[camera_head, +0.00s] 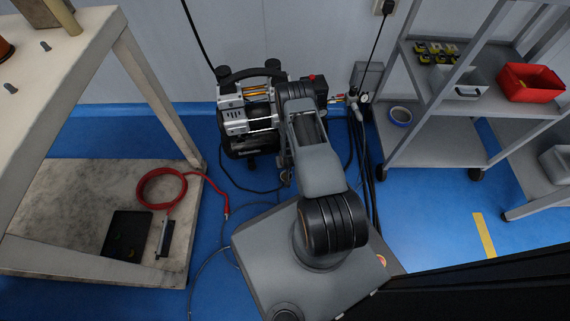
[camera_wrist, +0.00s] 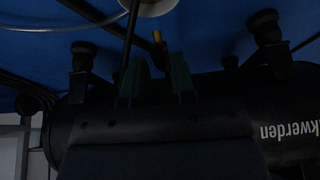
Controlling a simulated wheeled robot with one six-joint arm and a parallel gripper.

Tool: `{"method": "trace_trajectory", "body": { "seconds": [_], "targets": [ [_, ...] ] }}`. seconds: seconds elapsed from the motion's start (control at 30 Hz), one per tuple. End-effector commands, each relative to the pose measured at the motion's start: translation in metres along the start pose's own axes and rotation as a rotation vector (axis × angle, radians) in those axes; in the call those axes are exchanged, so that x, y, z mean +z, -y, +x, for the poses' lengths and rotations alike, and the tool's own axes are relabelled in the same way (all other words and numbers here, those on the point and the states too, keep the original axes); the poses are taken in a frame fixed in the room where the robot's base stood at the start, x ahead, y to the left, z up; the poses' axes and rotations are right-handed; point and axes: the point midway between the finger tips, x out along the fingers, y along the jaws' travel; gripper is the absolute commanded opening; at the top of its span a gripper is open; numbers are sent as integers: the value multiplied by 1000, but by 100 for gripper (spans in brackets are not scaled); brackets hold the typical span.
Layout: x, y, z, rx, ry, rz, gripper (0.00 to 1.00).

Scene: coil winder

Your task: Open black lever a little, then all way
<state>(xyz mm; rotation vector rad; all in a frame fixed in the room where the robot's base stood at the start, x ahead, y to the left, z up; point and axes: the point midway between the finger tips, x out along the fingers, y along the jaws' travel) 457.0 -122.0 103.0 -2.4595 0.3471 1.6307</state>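The compressor (camera_head: 250,115) stands on the blue floor against the wall in the head view. My arm reaches down over its right side and hides part of it. In the wrist view its dark tank (camera_wrist: 215,115) appears upside down, with white lettering. My gripper (camera_wrist: 155,72) shows there as two dark green fingers with a gap between them, so it is open. A small brass fitting (camera_wrist: 158,38) stands just beyond the fingertips, in line with the gap. Dark shapes lie around the fitting and between the fingers. I cannot tell which is the black lever, nor whether a finger touches it.
A workbench (camera_head: 120,70) with a low shelf and a red hose (camera_head: 163,188) stands at left. A grey shelf rack (camera_head: 440,140) with a red bin (camera_head: 530,83) stands at right. Black cables hang right of the compressor. Tank feet (camera_wrist: 83,55) flank the fitting.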

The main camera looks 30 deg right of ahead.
Motion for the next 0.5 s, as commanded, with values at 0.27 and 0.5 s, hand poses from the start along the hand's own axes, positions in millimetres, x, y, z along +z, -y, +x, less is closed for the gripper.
{"method": "trace_trajectory", "body": {
  "seconds": [0.27, 0.5],
  "targets": [
    [2, 0, 0, 0, 4, 0, 39],
    [0, 0, -11, 0, 4, 1, 39]
  ]
}}
